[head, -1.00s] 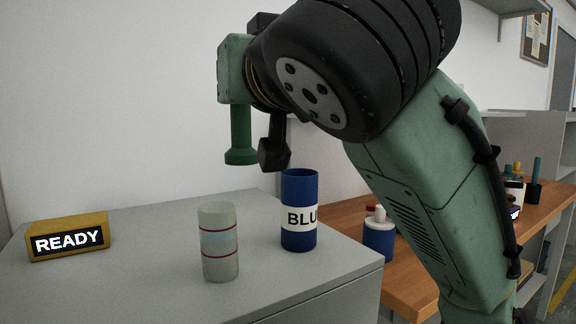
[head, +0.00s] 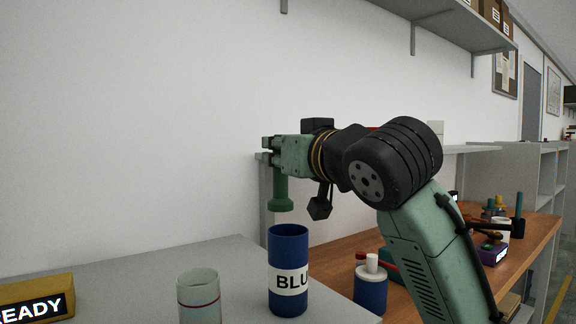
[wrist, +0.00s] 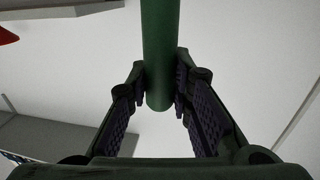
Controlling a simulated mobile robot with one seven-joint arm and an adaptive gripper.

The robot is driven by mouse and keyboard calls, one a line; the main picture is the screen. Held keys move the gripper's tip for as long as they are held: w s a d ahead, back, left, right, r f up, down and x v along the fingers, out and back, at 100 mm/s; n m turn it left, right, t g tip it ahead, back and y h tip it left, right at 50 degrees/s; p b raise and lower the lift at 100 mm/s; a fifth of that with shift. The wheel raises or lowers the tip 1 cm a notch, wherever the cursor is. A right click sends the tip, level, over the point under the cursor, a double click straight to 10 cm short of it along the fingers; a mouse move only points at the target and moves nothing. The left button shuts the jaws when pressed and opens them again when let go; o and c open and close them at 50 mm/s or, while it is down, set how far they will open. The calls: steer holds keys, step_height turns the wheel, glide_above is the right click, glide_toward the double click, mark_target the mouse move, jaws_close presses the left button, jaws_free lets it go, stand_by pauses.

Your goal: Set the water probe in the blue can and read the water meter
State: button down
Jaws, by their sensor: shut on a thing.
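My gripper (head: 272,150) is shut on a green probe (head: 281,193), which hangs upright below it. In the wrist view the probe (wrist: 160,50) passes between the two finger pads (wrist: 160,88). The blue can (head: 289,258) stands upright on the grey top, its label partly readable as "BLU". The probe's lower end shows just above the can's open rim in the picture, slightly left of its middle; how they line up in depth I cannot tell.
A clear cup with red bands (head: 199,300) stands left of the can on the grey top (head: 140,275). A blue jar with a white lid (head: 371,290) and several tools stand on the wooden bench (head: 535,232) at right. A wall shelf (head: 450,22) is above.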

steer(key=shift+w+d, duration=0.4)
steer(key=shift+w, duration=0.2)
steer(key=f, duration=0.3)
steer(key=shift+w+d+f+p, duration=0.1)
steer(key=shift+w+d+p, duration=0.1)
steer(key=shift+w+p, duration=0.15)
steer(key=shift+s+f, duration=0.1)
steer(key=shift+f, duration=0.15)
steer(key=shift+a+f, duration=0.1)
steer(key=shift+f, duration=0.05)
steer(key=c, duration=1.4)
jaws_free()
steer(key=shift+c, duration=0.2)
steer(key=shift+r, duration=0.3)
steer(key=b+v, duration=0.2)
steer(key=v, duration=1)
steer(key=shift+f, duration=0.15)
